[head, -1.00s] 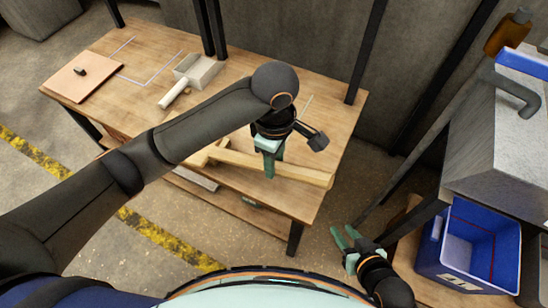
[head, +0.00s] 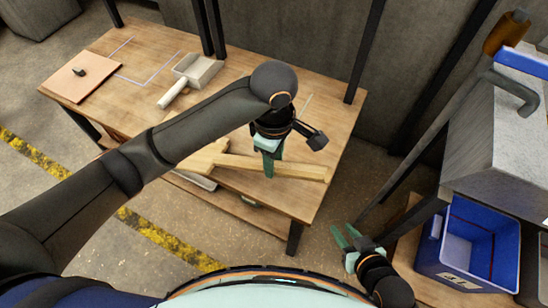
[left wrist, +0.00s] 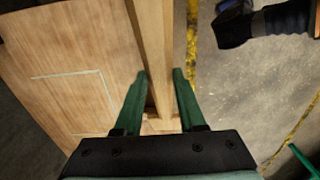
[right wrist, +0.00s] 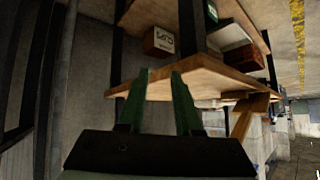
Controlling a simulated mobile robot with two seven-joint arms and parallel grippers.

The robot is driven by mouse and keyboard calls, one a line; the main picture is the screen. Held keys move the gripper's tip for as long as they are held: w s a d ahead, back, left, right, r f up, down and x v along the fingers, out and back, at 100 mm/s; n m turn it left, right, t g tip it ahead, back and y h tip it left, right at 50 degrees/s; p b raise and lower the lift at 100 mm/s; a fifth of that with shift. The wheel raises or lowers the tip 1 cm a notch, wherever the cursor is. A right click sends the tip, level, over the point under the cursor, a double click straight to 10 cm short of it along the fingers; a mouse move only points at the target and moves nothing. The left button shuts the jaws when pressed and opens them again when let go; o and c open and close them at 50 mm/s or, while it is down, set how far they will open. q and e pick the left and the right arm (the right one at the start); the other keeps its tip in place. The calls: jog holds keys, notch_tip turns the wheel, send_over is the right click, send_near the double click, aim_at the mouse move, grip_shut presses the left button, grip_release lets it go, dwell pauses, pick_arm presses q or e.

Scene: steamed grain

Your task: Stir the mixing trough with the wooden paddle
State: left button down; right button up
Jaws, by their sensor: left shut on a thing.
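The wooden paddle (head: 300,169) is a long pale wooden piece lying along the front right of the workbench, partly hidden by my left arm. My left gripper (head: 268,168) points down over it and is shut on its shaft. In the left wrist view the paddle's shaft (left wrist: 157,60) runs between the two green fingers (left wrist: 162,90). My right gripper (head: 347,240) is open and empty, low beside the bench's right front corner; its spread fingers (right wrist: 160,85) show in the right wrist view. I cannot identify the mixing trough for certain.
The workbench (head: 130,75) carries a pinkish board (head: 75,80) with a dark knob and a pale scoop (head: 197,70). Dark posts rise behind it. At right stand a grey metal box (head: 490,160) with a bent handle and a blue bin (head: 440,262). Floor lies between.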

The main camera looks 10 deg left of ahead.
jog(key=shift+r, duration=0.1)
dwell(0.4)
